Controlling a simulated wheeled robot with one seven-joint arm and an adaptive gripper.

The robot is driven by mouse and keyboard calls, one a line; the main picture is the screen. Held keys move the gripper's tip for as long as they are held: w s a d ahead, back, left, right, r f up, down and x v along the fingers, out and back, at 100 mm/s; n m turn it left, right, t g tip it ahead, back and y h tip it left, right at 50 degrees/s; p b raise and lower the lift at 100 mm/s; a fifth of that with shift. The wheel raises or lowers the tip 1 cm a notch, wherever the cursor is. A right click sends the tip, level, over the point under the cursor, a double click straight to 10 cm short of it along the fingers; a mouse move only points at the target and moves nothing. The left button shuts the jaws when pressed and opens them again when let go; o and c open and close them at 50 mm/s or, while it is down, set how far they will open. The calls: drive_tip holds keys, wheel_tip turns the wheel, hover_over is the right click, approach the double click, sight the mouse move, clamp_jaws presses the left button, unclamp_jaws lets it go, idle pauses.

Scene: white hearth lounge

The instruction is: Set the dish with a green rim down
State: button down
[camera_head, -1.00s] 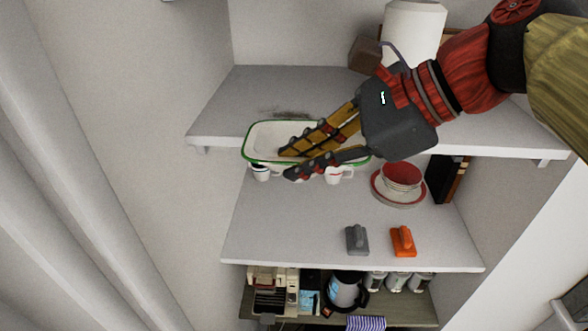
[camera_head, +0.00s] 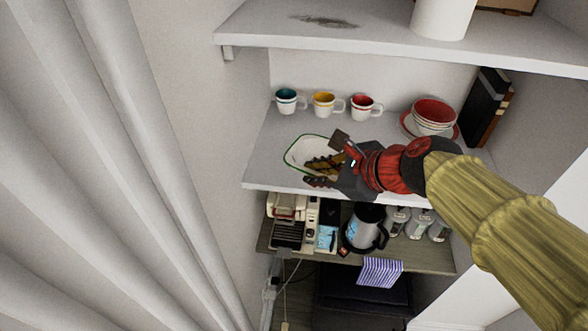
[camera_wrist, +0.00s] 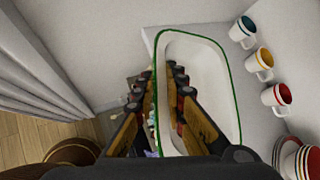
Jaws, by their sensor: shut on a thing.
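The white dish with a green rim (camera_head: 301,151) is at the front left of the middle shelf in the head view. My gripper (camera_head: 325,172) is shut on its near side. In the wrist view the dish (camera_wrist: 205,65) extends away from my gripper (camera_wrist: 168,100), whose fingers straddle its left long wall. The dish looks roughly level, over the shelf's front part. I cannot tell whether its underside touches the shelf. My gripper and wrist hide the right part of the dish in the head view.
Three mugs, teal (camera_head: 287,101), yellow (camera_head: 325,104) and red (camera_head: 364,107), stand behind the dish. Stacked red bowls (camera_head: 434,116) and dark books (camera_head: 485,105) are at right. The upper shelf (camera_head: 370,38) overhangs. A kettle (camera_head: 365,228) stands below. Bare shelf (camera_head: 266,167) lies left of the dish.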

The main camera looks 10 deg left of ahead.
sight(307, 154)
drive_tip(key=shift+w+d+r, duration=0.15)
drive_tip(key=shift+w+d, duration=0.05)
drive_tip(key=shift+w, duration=0.7)
drive_tip(key=w+a+f, duration=0.1)
drive_tip(key=w, duration=0.1)
drive_tip(key=w+a+f, duration=0.1)
drive_tip(key=w, duration=0.2)
drive_tip(key=w+a+f, duration=0.2)
drive_tip(key=shift+w, duration=0.35)
drive_tip(key=w+f, duration=0.1)
drive_tip(key=w+a+f+b, duration=0.1)
drive_tip(key=f, duration=0.1)
drive_tip(key=w+f, duration=0.1)
drive_tip(key=shift+w+a+f, duration=0.25)
drive_tip(key=shift+a, duration=0.15)
drive_tip(key=shift+w+a+f+b, duration=0.15)
drive_tip(key=shift+w+f+b, duration=0.1)
drive_tip(key=shift+f+b, duration=0.15)
drive_tip(key=f, duration=0.1)
drive_tip(key=f+b, duration=0.1)
drive_tip(key=f, duration=0.1)
drive_tip(key=shift+w+a+f, duration=0.1)
drive_tip(key=shift+w+f, duration=0.1)
drive_tip(key=shift+f, duration=0.05)
drive_tip(key=c, duration=1.8)
unclamp_jaws()
drive_tip(key=shift+c, duration=0.2)
